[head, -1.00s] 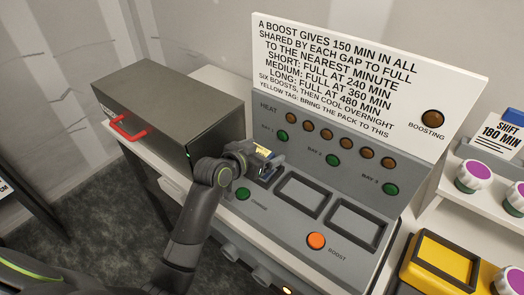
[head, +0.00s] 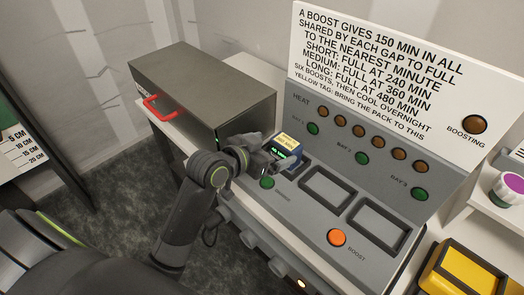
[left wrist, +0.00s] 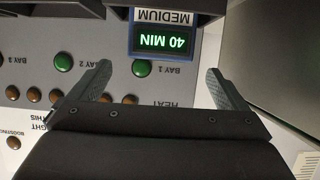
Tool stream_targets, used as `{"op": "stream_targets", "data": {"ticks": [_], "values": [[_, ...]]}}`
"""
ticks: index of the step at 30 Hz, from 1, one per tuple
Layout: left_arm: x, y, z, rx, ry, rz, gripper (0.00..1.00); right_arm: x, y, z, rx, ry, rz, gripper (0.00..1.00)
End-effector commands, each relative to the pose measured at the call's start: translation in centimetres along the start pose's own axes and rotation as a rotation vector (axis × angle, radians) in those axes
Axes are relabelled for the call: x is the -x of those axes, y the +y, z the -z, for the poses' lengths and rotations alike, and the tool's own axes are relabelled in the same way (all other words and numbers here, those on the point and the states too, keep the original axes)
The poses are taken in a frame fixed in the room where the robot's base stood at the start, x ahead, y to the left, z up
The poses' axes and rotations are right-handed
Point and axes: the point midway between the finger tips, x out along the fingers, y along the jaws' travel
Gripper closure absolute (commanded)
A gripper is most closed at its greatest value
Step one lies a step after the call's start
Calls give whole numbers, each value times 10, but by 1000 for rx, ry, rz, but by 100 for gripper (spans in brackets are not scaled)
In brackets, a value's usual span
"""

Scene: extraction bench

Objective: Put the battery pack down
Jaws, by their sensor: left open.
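The battery pack (head: 289,142) stands in the first, left-hand bay of the grey console (head: 300,213). It has a pale yellow top and a lit green display. In the left wrist view the pack (left wrist: 163,38) reads "40 MIN" upside down, under the word "MEDIUM". My left gripper (head: 270,160) is at the pack's near left side. In the left wrist view its fingers (left wrist: 158,72) are spread wide, with the pack beyond their tips and nothing between them. My right gripper is not in view.
Two empty framed bays (head: 327,187) lie right of the pack. An orange boost button (head: 336,237) sits in front. A grey metal box with a red handle (head: 160,105) stands left. A sign panel (head: 385,70) rises behind. A yellow-topped case (head: 465,268) is at the right.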

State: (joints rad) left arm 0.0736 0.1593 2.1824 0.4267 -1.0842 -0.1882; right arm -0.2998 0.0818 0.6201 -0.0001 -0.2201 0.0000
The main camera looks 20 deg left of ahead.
Motion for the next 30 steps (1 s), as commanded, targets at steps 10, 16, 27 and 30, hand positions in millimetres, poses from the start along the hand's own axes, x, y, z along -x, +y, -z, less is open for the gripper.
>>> {"op": "stream_targets", "data": {"ticks": [10, 16, 27, 30], "values": [[32, 0, 0, -1, 0, 0, 4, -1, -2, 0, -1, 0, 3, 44], [33, 0, 0, 1, 0, 0, 4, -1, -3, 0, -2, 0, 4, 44], [32, 0, 0, 1, 0, 0, 4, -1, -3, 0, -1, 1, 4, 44], [32, 0, 0, 0, 0, 0, 4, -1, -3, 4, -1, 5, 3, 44]]}}
